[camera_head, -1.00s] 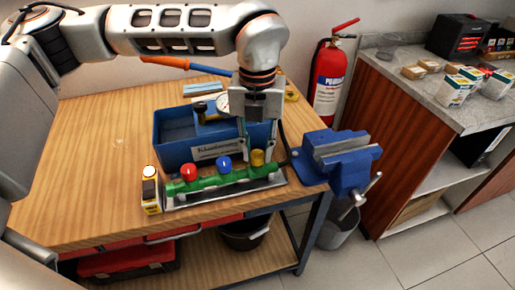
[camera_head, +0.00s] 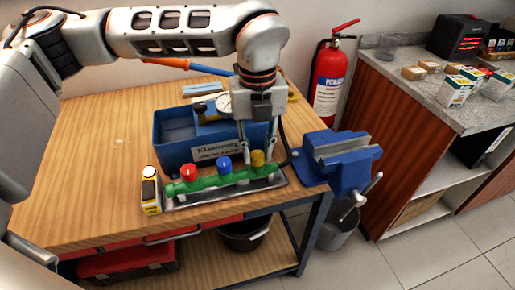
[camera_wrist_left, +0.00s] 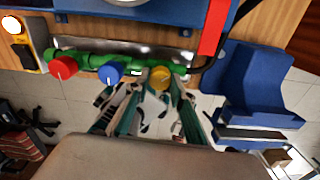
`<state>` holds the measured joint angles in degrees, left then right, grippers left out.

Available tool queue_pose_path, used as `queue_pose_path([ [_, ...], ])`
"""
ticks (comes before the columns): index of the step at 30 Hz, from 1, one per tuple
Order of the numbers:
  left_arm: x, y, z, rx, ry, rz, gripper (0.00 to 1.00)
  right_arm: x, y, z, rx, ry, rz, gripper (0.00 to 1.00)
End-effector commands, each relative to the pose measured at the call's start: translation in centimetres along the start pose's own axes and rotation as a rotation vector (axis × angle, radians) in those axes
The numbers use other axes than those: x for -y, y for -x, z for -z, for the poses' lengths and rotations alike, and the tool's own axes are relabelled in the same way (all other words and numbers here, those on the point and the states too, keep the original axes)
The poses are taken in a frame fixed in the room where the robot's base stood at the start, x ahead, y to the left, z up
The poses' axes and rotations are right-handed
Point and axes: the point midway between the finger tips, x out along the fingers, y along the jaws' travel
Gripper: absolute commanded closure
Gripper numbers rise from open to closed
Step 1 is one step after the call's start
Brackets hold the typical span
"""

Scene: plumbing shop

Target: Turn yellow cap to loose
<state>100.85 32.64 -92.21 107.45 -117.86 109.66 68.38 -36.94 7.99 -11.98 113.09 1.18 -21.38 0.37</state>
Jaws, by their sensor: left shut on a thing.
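A green manifold pipe (camera_head: 207,182) lies on a metal tray at the front edge of the wooden bench. It carries a red cap (camera_head: 189,172), a blue cap (camera_head: 223,163) and, at its right end, a yellow cap (camera_head: 257,158). My left gripper (camera_head: 259,157) reaches down from above with its fingers on either side of the yellow cap, shut on it. In the left wrist view the yellow cap (camera_wrist_left: 160,78) sits between the two fingertips, with the blue cap (camera_wrist_left: 111,73) just left of them. My right gripper is not in view.
A blue toolbox (camera_head: 175,152) with a gauge stands right behind the manifold. The bench's left part is clear. A fire extinguisher (camera_head: 328,85) stands behind.

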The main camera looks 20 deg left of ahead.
Motion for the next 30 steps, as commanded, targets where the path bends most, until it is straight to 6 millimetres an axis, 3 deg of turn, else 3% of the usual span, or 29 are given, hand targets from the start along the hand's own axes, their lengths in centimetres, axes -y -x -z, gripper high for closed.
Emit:
queue_pose_path([
  [2, 0.1, 0.2, -0.1, 0.004, 0.001, 0.005, 0.98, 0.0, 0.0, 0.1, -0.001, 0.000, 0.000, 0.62],
  [3, 0.1, 0.2, -0.1, 0.004, 0.001, 0.005, 0.74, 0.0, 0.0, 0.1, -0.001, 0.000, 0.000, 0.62],
  [5, 0.1, 0.2, -0.1, 0.004, 0.001, 0.005, 0.60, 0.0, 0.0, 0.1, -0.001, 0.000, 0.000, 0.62],
  [15, 0.0, 0.1, -0.1, 0.002, -0.001, 0.001, 0.60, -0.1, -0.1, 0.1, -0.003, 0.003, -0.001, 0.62],
  [19, 0.1, 1.0, -0.1, 0.003, 0.000, 0.002, 0.60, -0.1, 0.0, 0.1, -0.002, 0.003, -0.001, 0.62],
  [30, 0.1, 8.1, -0.1, 0.006, 0.001, 0.004, 0.60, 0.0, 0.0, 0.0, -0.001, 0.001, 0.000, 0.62],
])
